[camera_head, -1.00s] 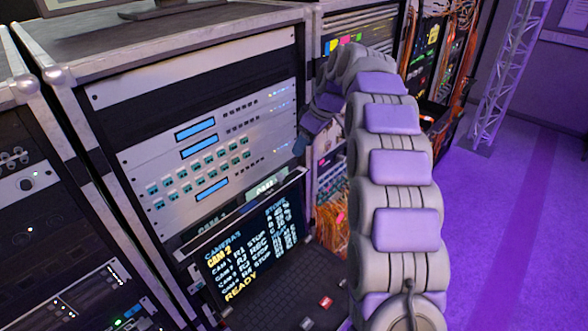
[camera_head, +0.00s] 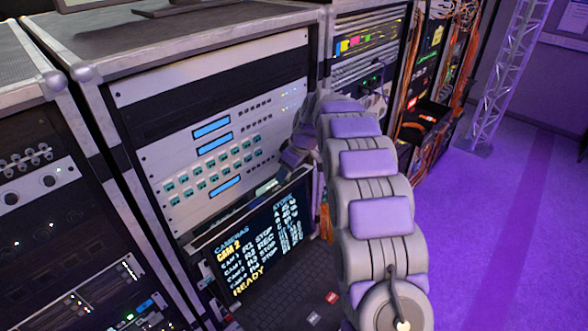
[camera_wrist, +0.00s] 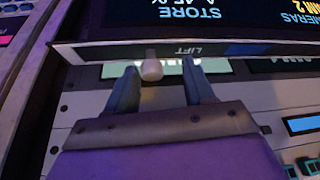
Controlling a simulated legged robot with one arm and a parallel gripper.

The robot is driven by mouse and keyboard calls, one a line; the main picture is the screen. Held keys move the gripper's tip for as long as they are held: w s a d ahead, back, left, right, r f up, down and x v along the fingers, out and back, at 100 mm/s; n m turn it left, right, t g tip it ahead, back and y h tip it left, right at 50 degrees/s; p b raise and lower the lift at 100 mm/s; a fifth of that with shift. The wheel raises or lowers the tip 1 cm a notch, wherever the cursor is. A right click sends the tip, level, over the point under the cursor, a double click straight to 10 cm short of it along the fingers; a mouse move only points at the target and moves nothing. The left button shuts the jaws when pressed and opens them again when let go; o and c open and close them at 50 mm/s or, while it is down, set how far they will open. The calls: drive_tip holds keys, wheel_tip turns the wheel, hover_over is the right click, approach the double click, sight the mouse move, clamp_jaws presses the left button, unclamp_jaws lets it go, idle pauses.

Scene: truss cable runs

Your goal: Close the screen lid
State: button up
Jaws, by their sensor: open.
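The screen lid (camera_head: 262,240) stands raised and tilted at the rack's front, its display lit with camera text. The keyboard (camera_head: 285,298) lies below it. In the wrist view, the lid's top edge (camera_wrist: 270,47) carries a LIFT label and runs across the upper picture, with display text upside down. A pale rounded knob (camera_wrist: 151,70) sits at that edge. My gripper (camera_wrist: 160,65) is open, with one finger on each side of the knob and its tips close to the edge. I cannot tell whether it touches. In the head view my arm hides the lid's right part.
A rack panel with blue displays and button rows (camera_head: 210,160) rises behind the lid. Another rack (camera_head: 60,230) stands at left. Cable racks (camera_head: 430,120) and a truss (camera_head: 505,75) are at right. Open purple floor (camera_head: 500,230) lies right of my arm.

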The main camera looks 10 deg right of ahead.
drive_tip(key=shift+s+a, duration=0.15)
drive_tip(key=shift+a, duration=0.45)
drive_tip(key=shift+o, duration=0.7)
drive_tip(key=shift+r, duration=0.1)
drive_tip(key=d, duration=0.3)
drive_tip(key=shift+w+f, duration=0.2)
drive_tip(key=shift+w, duration=0.15)
drive_tip(key=c, duration=0.4)
drive_tip(key=shift+s+d+r, duration=0.1)
drive_tip(key=shift+d, duration=0.1)
drive_tip(key=shift+c, duration=1.1)
drive_tip(key=shift+s+a+r, duration=0.1)
drive_tip(key=shift+s+a, duration=0.05)
drive_tip(key=shift+a, duration=0.3)
drive_tip(key=shift+c, duration=1.4)
drive_tip(key=shift+a, duration=0.25)
clamp_jaws()
drive_tip(key=shift+d, duration=0.15)
